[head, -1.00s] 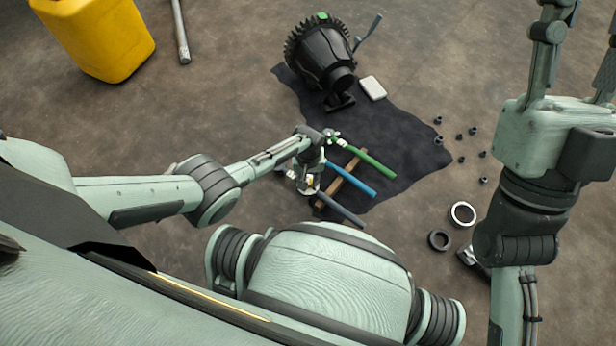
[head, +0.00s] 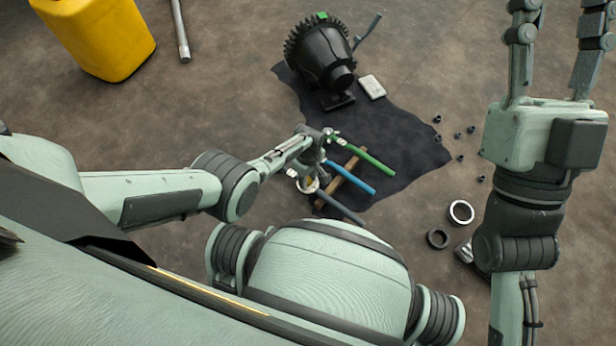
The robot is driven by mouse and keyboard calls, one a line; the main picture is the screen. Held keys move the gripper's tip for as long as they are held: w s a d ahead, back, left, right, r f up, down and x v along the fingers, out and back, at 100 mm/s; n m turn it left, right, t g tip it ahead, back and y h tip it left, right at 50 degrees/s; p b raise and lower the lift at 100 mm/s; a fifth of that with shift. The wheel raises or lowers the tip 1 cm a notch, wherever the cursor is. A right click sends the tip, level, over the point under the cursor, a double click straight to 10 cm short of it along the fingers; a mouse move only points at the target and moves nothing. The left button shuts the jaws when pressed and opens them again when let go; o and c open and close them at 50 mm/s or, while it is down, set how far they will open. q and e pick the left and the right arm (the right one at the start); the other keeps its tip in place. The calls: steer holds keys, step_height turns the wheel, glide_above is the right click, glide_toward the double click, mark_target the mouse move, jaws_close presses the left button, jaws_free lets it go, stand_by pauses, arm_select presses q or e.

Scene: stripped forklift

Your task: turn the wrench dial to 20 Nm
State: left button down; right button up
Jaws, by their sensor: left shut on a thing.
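Three tools with coloured handles lie side by side across a wooden strip (head: 344,181) on a dark cloth: a green one (head: 371,160), a blue one (head: 349,178) and a dark grey one (head: 341,208). Their left ends are pale and metallic, partly hidden by my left gripper (head: 307,184). That gripper points down and is shut at the left end of the dark grey tool, by a small pale round part. The scale on the dial is too small to read. My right gripper (head: 559,30) is raised at the right, fingers spread wide, empty, away from the tools.
A black gear housing (head: 319,55) and a small pale box (head: 372,87) sit at the cloth's (head: 400,135) far end. Several small dark parts lie to its right, with two rings (head: 461,212) nearer me. A yellow canister (head: 100,40) and a metal bar (head: 181,30) lie far left.

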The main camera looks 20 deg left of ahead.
arm_select(q)
steer(key=shift+w+n, duration=0.1)
steer(key=shift+n, duration=0.3)
steer(key=c, duration=1.3)
jaws_free()
steer(key=shift+o, duration=0.2)
steer(key=shift+r, duration=0.15)
step_height(320, 180, up, 12)
